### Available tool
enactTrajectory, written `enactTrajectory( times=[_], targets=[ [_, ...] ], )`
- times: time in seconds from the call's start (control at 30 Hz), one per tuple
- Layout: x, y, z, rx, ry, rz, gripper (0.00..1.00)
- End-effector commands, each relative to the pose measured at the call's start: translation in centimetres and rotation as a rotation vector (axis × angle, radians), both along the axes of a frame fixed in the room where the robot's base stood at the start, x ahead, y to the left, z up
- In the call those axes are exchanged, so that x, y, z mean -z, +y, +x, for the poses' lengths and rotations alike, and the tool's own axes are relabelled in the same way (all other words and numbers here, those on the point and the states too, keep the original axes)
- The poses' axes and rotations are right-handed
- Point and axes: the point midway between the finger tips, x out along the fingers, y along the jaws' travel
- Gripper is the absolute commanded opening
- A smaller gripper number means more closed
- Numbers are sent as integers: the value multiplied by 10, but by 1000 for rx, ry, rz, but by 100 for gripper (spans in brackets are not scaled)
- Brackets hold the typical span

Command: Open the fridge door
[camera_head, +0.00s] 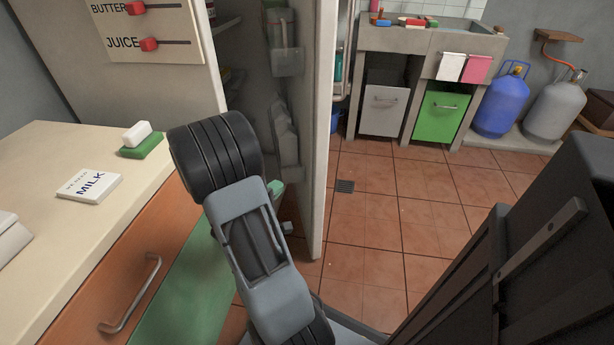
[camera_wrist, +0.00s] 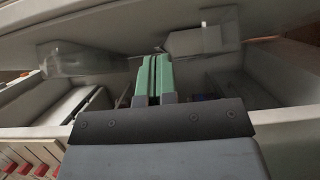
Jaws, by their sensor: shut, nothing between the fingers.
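The pale fridge (camera_head: 215,90) stands at the upper left of the head view. Its door (camera_head: 320,130) stands open, with its edge toward me and its grey inner shelves (camera_head: 286,62) showing. My arm reaches into the gap between fridge body and door. My gripper (camera_head: 277,190) is mostly hidden behind my arm there, with a bit of green fingertip showing. In the wrist view the green fingers (camera_wrist: 153,78) are together and empty, in front of grey bins. I cannot tell whether they touch the door.
A counter (camera_head: 50,150) with a MILK card (camera_head: 88,186) and a green and white sponge (camera_head: 141,140) is at left. A drawer handle (camera_head: 132,295) sticks out below. Tiled floor (camera_head: 400,210) is clear right of the door. A sink unit (camera_head: 400,42) and gas bottles (camera_head: 500,102) stand behind.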

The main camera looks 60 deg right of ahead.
Motion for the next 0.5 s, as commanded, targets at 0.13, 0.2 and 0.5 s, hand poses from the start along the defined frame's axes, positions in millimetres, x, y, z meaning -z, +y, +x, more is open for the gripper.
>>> enactTrajectory(
  times=[0.13,0.2,0.5],
  targets=[
    [2,-22,-3,1,-2,-3,0],
    [2,-35,-4,2,-3,-3,0],
    [2,-91,-8,1,-2,-3,0]
  ],
)
